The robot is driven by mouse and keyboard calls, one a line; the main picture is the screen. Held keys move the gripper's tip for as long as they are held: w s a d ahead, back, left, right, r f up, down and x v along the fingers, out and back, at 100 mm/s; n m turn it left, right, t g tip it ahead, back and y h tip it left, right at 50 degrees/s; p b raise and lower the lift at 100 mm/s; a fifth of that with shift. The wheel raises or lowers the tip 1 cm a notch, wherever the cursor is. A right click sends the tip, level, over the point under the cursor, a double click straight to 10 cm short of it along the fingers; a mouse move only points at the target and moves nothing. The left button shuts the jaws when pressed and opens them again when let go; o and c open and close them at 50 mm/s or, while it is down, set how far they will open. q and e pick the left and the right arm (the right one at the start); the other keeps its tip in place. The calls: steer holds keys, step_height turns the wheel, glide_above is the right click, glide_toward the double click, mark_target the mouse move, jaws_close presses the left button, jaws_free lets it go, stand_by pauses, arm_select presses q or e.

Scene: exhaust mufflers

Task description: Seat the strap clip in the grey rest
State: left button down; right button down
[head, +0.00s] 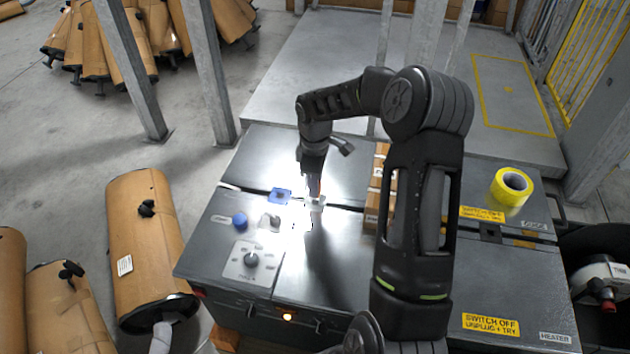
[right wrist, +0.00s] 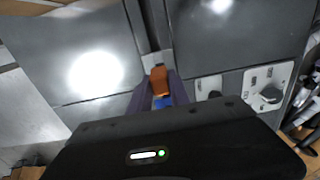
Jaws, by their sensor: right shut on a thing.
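My right gripper (head: 314,190) points down over the dark metal cabinet top, at its middle seam. In the right wrist view its fingers (right wrist: 160,92) are shut on a small orange-brown piece, which I take as the strap clip (right wrist: 160,78). A bit of blue shows below it between the fingers. A small light grey piece, likely the grey rest (head: 317,201), lies right at the fingertips. It also shows just beyond the clip in the right wrist view (right wrist: 153,59). Whether clip and rest touch, I cannot tell. My left gripper is not in view.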

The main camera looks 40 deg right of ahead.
steer(key=shift+f+b, duration=0.45)
steer(key=shift+f, duration=0.55)
steer(key=shift+f+b, duration=0.3)
steer(key=shift+f, duration=0.15)
stand_by(1.4)
steer(key=c, duration=1.1)
jaws_free()
steer(key=shift+c, duration=0.2)
steer(key=shift+r, duration=0.1)
steer(key=shift+r, duration=3.85)
